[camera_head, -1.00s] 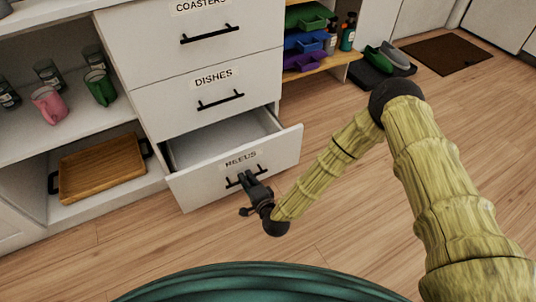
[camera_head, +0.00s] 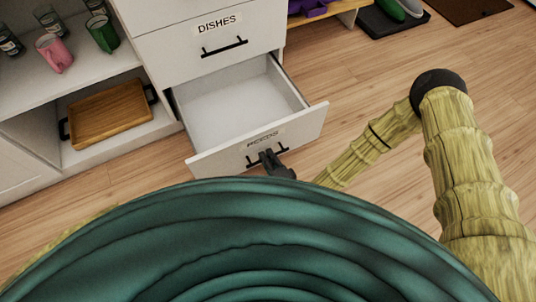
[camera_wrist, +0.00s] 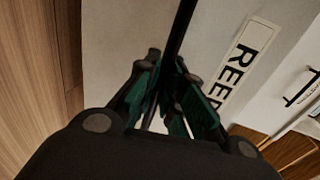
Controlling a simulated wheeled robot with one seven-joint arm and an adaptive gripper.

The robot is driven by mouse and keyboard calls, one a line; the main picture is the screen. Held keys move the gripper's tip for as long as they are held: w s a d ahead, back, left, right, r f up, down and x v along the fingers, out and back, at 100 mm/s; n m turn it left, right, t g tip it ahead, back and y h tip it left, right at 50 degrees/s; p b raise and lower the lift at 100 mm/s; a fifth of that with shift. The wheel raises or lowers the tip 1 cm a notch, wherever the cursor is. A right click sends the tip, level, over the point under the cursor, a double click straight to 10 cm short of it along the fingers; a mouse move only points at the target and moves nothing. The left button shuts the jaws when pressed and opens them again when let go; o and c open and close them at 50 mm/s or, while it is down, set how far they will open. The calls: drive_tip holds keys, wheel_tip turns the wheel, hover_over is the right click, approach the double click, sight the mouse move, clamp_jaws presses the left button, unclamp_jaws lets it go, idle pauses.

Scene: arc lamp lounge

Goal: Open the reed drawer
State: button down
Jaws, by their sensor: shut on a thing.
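The reed drawer (camera_head: 262,152) is the bottom drawer of the white cabinet and stands well open, its inside visible and empty. Its label shows in the wrist view (camera_wrist: 237,72), partly cut off. My gripper (camera_head: 270,160) is at the drawer's front, shut on the black bar handle (camera_head: 283,152). In the wrist view the handle (camera_wrist: 181,25) runs between the dark green finger pads of my gripper (camera_wrist: 170,95). My own green body hides the floor just below the drawer front.
The shut dishes drawer (camera_head: 215,50) is above. An open shelf at left holds a wooden tray (camera_head: 108,112), a pink mug (camera_head: 55,52) and a green mug (camera_head: 103,34). A dark mat with shoes (camera_head: 395,18) lies at upper right. Wooden floor right of the drawer is clear.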

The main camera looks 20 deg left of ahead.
drive_tip(key=shift+s, duration=0.1)
drive_tip(key=c, duration=1.5)
unclamp_jaws()
